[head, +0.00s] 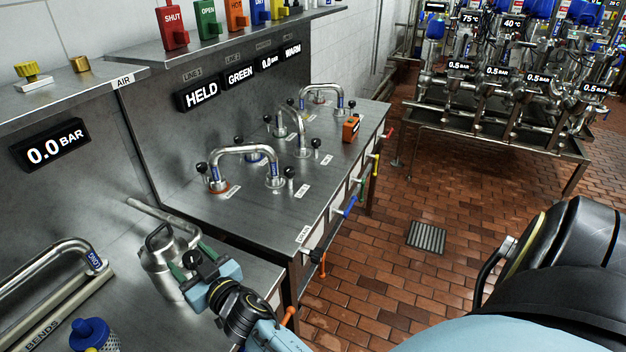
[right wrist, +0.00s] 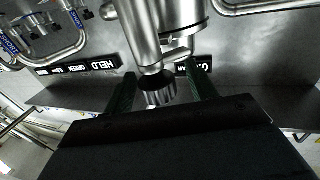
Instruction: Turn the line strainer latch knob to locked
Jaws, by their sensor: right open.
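The line strainer (head: 160,262) is a steel body with a bail handle, standing on the steel bench at the lower left. Its black latch knob (head: 192,258) faces my right gripper (head: 194,264). The gripper's green fingers are apart, one on each side of the knob. In the right wrist view, the ribbed knob (right wrist: 160,92) shows between the open fingers of the right gripper (right wrist: 163,84), with visible gaps on both sides. A steel cylinder rises behind it in that view. I cannot read the latch's marking. My left gripper is not in view.
A bent pipe (head: 50,268) and a blue-capped part (head: 92,334) lie left of the strainer. A steel table with pipe bends and black-knobbed valves (head: 274,172) stands beyond. A shelf with coloured tags (head: 172,28) runs above.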

